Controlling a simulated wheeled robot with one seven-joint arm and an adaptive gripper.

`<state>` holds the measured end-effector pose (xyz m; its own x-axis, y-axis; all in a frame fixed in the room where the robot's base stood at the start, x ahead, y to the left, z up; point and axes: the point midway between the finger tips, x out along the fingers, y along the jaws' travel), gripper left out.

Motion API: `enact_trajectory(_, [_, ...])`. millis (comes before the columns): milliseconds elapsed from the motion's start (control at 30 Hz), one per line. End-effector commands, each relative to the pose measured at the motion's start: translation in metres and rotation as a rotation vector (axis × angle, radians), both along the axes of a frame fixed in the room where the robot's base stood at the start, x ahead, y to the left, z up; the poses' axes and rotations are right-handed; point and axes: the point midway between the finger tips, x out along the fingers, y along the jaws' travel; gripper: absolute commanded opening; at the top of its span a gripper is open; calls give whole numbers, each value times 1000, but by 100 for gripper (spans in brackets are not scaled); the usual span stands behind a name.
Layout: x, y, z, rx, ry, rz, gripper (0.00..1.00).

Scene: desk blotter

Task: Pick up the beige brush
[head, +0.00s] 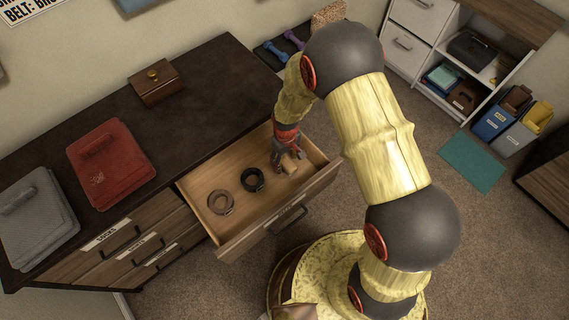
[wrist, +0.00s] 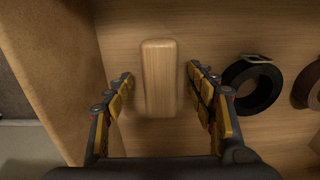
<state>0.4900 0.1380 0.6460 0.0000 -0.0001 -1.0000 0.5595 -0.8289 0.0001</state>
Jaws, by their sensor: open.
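The beige brush (wrist: 159,75) is a light wooden block with rounded ends, lying in the open drawer. In the wrist view it sits between the two fingers of my gripper (wrist: 160,92), with a gap on both sides. In the head view my gripper (head: 284,157) reaches down into the drawer, and the brush (head: 290,166) shows partly beside its fingers. My gripper is open and holds nothing.
The open drawer (head: 237,234) also holds a black rolled belt (head: 252,180) and a brown rolled belt (head: 221,202) to the left. The drawer walls stand close around my gripper. Red folded clothing (head: 110,163) and a brown box (head: 155,83) are on the dresser top.

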Motion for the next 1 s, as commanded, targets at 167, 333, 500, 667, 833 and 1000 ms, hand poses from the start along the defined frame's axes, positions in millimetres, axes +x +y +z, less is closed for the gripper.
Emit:
enact_trajectory(167, [0, 0, -19, 1, -1, 0, 56])
enact_trajectory(333, [0, 0, -17, 1, -1, 0, 56])
enact_trajectory(500, [0, 0, -17, 0, 0, 0, 48])
enact_trajectory(667, [0, 0, -17, 0, 0, 0, 38])
enact_trajectory(833, [-1, 0, -17, 0, 0, 0, 29])
enact_trajectory(1000, [-1, 0, -17, 0, 0, 0, 19])
